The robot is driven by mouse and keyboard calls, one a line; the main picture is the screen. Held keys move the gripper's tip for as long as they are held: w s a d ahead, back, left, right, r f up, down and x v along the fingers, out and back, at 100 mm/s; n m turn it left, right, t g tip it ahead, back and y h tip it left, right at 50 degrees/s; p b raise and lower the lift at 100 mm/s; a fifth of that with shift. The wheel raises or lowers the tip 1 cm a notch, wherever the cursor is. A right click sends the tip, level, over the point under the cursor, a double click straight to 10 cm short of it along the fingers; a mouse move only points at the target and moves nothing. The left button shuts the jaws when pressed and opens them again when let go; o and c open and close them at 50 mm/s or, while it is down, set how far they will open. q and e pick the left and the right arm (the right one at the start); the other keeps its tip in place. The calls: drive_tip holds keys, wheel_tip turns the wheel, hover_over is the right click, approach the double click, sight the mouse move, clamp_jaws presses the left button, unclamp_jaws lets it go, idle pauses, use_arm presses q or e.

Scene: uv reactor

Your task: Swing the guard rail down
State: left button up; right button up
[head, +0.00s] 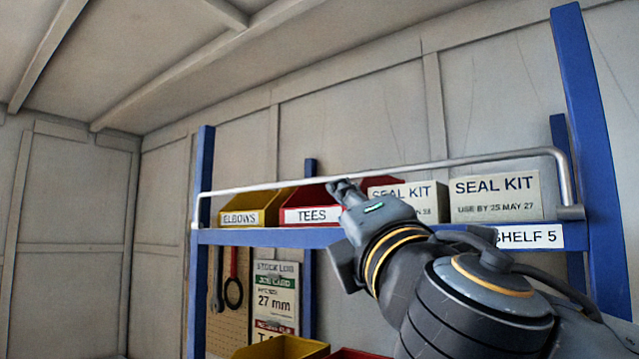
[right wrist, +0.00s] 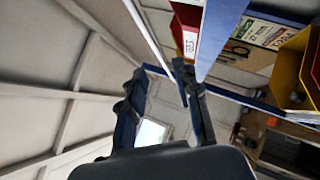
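The guard rail (head: 420,165) is a pale metal bar running across the front of the upper shelf (head: 270,237), in front of the bins and boxes. It stands raised above the shelf edge, its bent ends coming down near the blue posts. My right gripper (head: 345,188) is at the middle of the rail, just below the bar in the head view. In the right wrist view its two fingers (right wrist: 157,90) are spread apart, and the rail (right wrist: 150,35) runs up to the right-hand finger. I cannot tell whether they touch. My left gripper is not in view.
On the shelf are a yellow ELBOWS bin (head: 240,217), a red TEES bin (head: 311,214) and two SEAL KIT boxes (head: 495,197). Blue posts (head: 594,120) frame it. Below hang tools (head: 233,290) and a sign (head: 275,298). Space left of the rack is clear.

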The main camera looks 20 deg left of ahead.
sight(326, 181)
drive_tip(key=p+x, duration=0.2)
drive_tip(key=x, duration=0.1)
drive_tip(key=p+x, duration=0.2)
drive_tip(key=x, duration=0.1)
drive_tip(key=r+p+x, duration=0.1)
drive_tip(key=p+x, duration=0.1)
drive_tip(key=x, duration=0.1)
drive_tip(key=shift+a, duration=0.1)
drive_tip(key=shift+p+x, duration=0.5)
drive_tip(key=shift+x, duration=0.3)
drive_tip(key=shift+r, duration=0.1)
drive_tip(key=shift+w, duration=0.15)
drive_tip(key=shift+c, duration=0.4)
drive_tip(key=shift+a, duration=0.1)
clamp_jaws()
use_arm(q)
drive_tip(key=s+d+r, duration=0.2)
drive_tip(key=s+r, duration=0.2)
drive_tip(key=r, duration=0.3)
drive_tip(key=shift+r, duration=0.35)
